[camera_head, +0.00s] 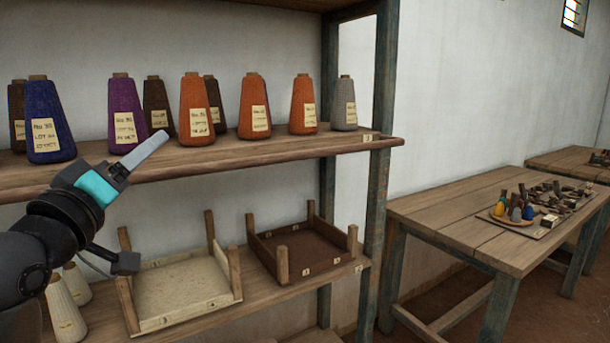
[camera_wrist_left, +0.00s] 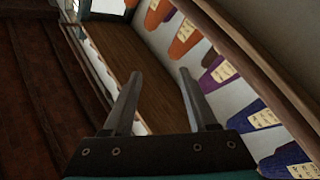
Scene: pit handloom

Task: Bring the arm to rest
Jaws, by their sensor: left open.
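My left gripper (camera_head: 137,207) comes in from the left in the head view, in front of the shelf rack. My right gripper is not in view.
The upper shelf (camera_head: 270,152) carries several labelled yarn cones, such as a purple one (camera_head: 125,117). The lower shelf holds a pale tray (camera_head: 190,319), a brown tray (camera_head: 300,271) and white cones (camera_head: 65,312). A wooden table (camera_head: 455,232) with small items stands right.

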